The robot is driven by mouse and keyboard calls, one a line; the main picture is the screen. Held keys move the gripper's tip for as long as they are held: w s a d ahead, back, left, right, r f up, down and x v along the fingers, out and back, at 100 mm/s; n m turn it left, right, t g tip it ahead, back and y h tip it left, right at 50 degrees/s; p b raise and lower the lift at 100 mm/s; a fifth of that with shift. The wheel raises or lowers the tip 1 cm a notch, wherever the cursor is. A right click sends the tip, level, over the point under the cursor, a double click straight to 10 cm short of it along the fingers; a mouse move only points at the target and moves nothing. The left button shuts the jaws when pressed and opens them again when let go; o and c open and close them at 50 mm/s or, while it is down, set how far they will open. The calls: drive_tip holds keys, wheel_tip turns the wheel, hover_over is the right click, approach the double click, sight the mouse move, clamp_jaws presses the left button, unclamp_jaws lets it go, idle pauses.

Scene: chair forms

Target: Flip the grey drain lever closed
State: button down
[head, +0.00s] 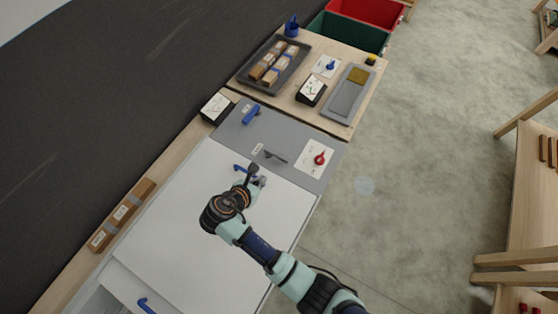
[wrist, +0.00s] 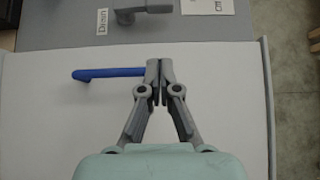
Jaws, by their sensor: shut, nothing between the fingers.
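The grey drain lever (head: 275,156) sits on the grey panel beside a small label. In the wrist view the lever (wrist: 143,11) is at the top edge, partly cut off, with its "Drain" label (wrist: 101,24) to its left. My gripper (head: 261,181) is over the white surface, just below the panel in the head view. In the wrist view my gripper (wrist: 158,68) has its fingertips together and empty, apart from the lever.
A blue handle (wrist: 106,73) lies left of my fingertips. The grey panel (head: 294,133) also bears a blue lever (head: 251,115) and a red knob (head: 319,159) on a white plate. A tray with brown boxes (head: 262,70) stands farther back. The white surface (head: 180,225) is mostly clear.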

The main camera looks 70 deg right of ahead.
sight(282, 160)
drive_tip(key=b+x, duration=0.2)
drive_tip(key=x, duration=0.7)
drive_tip(key=shift+f, duration=0.1)
drive_tip(key=d, duration=0.3)
drive_tip(key=shift+s+d+f, duration=0.2)
drive_tip(key=shift+s+d, duration=0.2)
drive_tip(key=shift+d, duration=0.4)
drive_tip(key=shift+s+r, duration=0.1)
drive_tip(key=shift+s, duration=0.05)
